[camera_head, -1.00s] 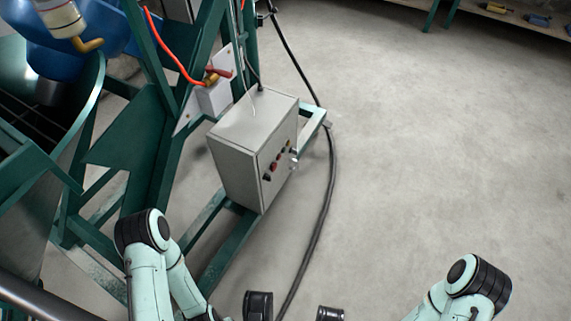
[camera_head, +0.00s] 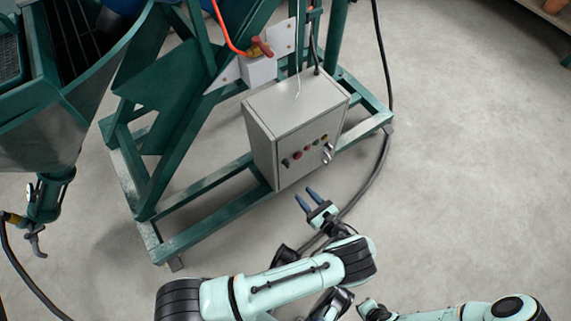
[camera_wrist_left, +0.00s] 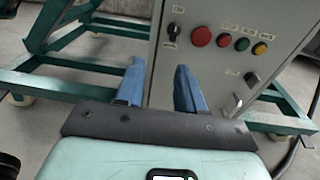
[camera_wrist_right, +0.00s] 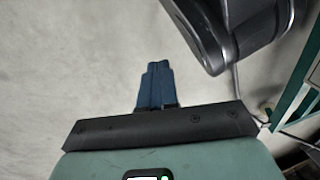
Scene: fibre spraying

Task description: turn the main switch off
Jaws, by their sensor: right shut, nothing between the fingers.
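The grey control box (camera_head: 297,110) stands on a green frame, its front panel facing me. A black rotary switch (camera_head: 285,163) sits at the panel's left; it also shows in the left wrist view (camera_wrist_left: 174,30), upper left. A second dark knob (camera_wrist_left: 251,78) is at the panel's lower right; which is the main switch I cannot read from the labels. My left gripper (camera_head: 308,197) is open and empty, just in front of and below the panel, its blue fingers pointing at it. My right gripper (camera_wrist_right: 155,85) is shut and empty, over bare floor, away from the box.
A red button (camera_wrist_left: 201,37) and several coloured buttons sit beside the rotary switch. A black cable (camera_head: 375,175) runs on the floor right of the box. The green frame (camera_head: 205,222) extends low to the left. The floor at right is clear.

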